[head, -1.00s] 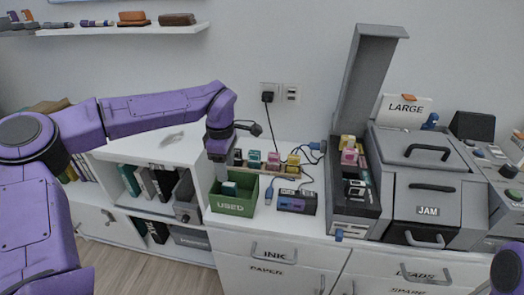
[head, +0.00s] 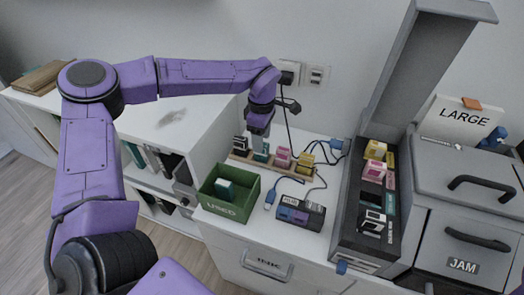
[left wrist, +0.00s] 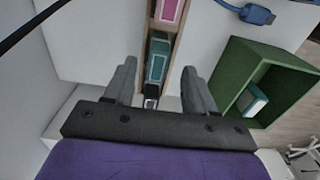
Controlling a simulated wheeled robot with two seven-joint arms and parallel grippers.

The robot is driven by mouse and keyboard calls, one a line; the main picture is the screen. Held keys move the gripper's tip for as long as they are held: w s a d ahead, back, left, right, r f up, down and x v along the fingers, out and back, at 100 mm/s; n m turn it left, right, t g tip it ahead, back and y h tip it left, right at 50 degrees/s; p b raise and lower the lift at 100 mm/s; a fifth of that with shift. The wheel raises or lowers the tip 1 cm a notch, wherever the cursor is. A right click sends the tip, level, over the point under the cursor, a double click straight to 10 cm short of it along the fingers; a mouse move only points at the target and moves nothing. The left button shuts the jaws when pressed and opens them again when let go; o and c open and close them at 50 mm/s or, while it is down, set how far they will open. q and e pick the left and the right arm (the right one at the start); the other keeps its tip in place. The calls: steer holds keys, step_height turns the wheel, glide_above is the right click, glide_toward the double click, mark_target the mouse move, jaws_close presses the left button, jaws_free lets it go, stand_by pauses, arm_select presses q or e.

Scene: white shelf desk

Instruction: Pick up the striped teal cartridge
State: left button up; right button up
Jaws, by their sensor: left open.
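A teal cartridge (head: 262,152) stands in a wooden rack (head: 265,169) on the desk, between a black and a pink cartridge. It also shows in the left wrist view (left wrist: 157,62), with pale edges; I cannot make out stripes clearly. My left gripper (head: 258,131) is above it, pointing down. In the left wrist view my left gripper (left wrist: 160,68) is open and empty, with the teal cartridge in line between its fingers. Another teal cartridge (head: 224,187) lies in the green USED bin (head: 240,211). My right gripper is not in view.
Pink (head: 283,155) and yellow (head: 305,163) cartridges share the rack, and a black one (head: 240,144) is at its left end. A dark device (head: 300,214) and blue-plugged cable (head: 269,199) lie in front. An open printer (head: 352,240) stands to the right.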

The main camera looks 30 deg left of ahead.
mark_target(263, 157)
arm_select(q)
step_height(263, 157, down, 5)
steer(key=shift+w+a+f, duration=0.1)
steer(key=shift+a, duration=0.05)
steer(key=c, duration=1)
